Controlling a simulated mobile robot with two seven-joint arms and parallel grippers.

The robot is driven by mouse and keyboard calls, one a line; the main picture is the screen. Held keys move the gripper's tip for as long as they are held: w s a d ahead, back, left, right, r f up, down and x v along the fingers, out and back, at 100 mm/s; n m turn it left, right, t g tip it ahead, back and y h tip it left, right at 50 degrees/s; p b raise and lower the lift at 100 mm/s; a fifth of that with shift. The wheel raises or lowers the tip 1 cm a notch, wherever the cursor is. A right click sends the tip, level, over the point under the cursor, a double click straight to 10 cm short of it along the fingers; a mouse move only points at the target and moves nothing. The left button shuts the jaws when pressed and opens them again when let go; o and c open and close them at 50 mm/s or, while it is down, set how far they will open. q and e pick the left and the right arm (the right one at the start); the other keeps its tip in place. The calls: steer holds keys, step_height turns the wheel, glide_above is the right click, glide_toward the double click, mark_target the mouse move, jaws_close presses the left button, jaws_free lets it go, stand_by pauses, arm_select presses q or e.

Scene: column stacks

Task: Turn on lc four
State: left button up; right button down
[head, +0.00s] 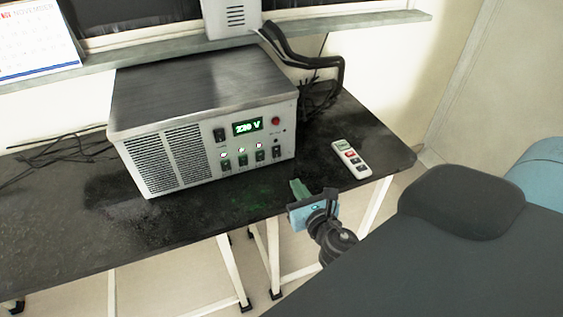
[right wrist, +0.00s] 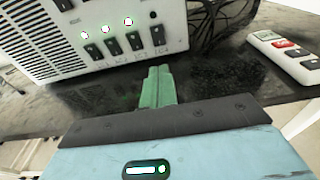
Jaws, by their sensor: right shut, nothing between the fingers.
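A grey metal power unit (head: 205,95) stands on the black table, its display (head: 248,127) reading about 230 V. A row of small black rocker switches runs along its lower right front. The rightmost switch (head: 277,152), above the label that seems to read LC4, also shows in the right wrist view (right wrist: 157,35). Three lamps over the other switches are lit; the lamp over the rightmost looks dark. My right gripper (head: 299,187) is shut and empty, in front of the unit and apart from it. Its green fingers (right wrist: 158,84) point towards the panel. My left gripper is out of view.
A white remote (head: 351,159) with red and dark buttons lies on the table (head: 80,220), right of the unit. Black cables (head: 318,92) hang behind the unit's right side. A red button (head: 276,121) sits at its upper right. The table's front strip is bare.

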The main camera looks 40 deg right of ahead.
mark_target(277, 157)
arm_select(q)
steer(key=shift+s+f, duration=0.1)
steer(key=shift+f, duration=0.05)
arm_select(e)
steer(key=x, duration=1.1)
steer(key=shift+w+f, duration=0.1)
steer(key=shift+w, duration=0.1)
steer(key=shift+f+b, duration=0.55)
steer(key=shift+b, duration=0.35)
steer(key=shift+r, duration=0.3)
steer(key=v, duration=0.6)
steer(key=shift+s+a+f, duration=0.1)
steer(key=shift+s+f, duration=0.05)
steer(key=shift+s, duration=0.2)
steer(key=shift+s+a, duration=0.1)
steer(key=shift+s, duration=0.4)
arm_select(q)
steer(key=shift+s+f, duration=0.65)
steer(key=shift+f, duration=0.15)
